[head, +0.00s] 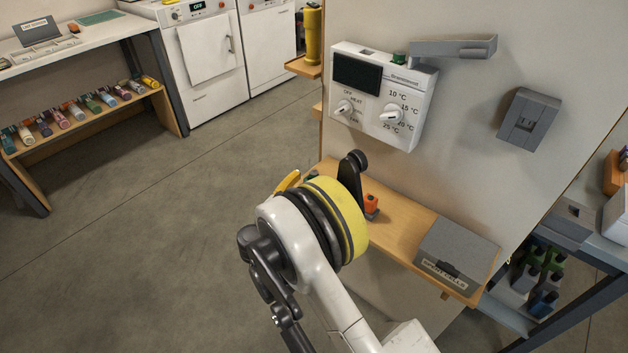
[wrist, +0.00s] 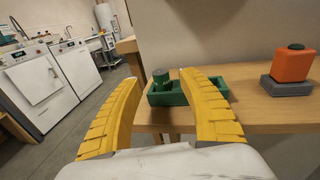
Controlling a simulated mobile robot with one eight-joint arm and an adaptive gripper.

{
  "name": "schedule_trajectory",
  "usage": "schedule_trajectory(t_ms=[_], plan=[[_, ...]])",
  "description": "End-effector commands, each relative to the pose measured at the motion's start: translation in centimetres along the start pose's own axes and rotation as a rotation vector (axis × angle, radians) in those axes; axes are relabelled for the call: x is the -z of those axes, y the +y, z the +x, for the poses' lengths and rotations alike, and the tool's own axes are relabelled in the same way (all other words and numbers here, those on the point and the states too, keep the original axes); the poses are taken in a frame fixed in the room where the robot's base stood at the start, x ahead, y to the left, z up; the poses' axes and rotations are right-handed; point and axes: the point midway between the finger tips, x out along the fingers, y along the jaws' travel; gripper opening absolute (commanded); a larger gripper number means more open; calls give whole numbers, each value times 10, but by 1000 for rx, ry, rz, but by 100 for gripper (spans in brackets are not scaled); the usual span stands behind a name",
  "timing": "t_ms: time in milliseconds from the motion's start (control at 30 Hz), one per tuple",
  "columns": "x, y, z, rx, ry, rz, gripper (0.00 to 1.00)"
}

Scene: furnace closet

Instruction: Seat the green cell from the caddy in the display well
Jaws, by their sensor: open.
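The green cell (wrist: 160,78) stands upright at the left end of the green caddy (wrist: 173,97) on a wooden shelf. My gripper (wrist: 162,76) is open, with one yellow finger on either side of the cell in the picture; it appears short of the cell, touching nothing. In the head view my arm hides most of the caddy and gripper. A white thermostat (head: 383,95) with a dark display (head: 358,74) is on the wall above the shelf. A small green piece (head: 400,58) sits at its top right, beside a raised grey flap (head: 453,47). I cannot make out inside the well.
An orange block with a dark cap (wrist: 293,63) stands on a grey base, right of the caddy. A grey box (head: 457,255) occupies the shelf's right end. A grey switch box (head: 529,117) is on the wall. Open floor (head: 150,260) lies left.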

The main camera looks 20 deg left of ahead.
Motion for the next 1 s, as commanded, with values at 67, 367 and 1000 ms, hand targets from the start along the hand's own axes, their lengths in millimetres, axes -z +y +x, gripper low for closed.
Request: schedule_trajectory(t_ms=[67,367,1000], plan=[[2,-2,14,4,0,0,48],[-2,-1,39,0,0,0,48],[-3,-1,38,1,0,1,0]])
